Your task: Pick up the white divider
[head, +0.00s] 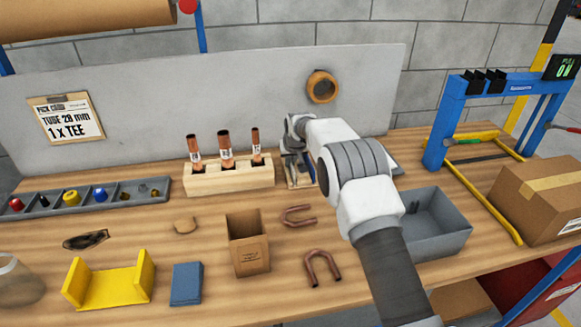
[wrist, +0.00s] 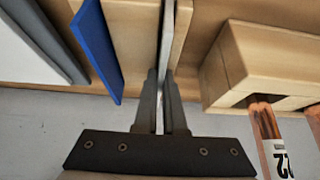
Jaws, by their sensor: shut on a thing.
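The white divider (wrist: 168,40) is a thin pale panel standing on edge in the middle of the wrist view, among wooden slats. My gripper (wrist: 161,78) is shut on it, one finger on each side of its edge. In the head view my gripper (head: 297,155) reaches down to the right of the tube block, and my arm hides most of the divider. A blue divider (wrist: 97,48) stands apart to the left in the wrist view.
The wooden block (head: 228,180) with three copper tubes stands close beside my gripper. A grey bin (head: 450,238) lies to the right of my arm. Bent copper pieces (head: 322,268) and an open cardboard box (head: 247,252) are nearer the front. The grey back panel (head: 230,95) rises behind.

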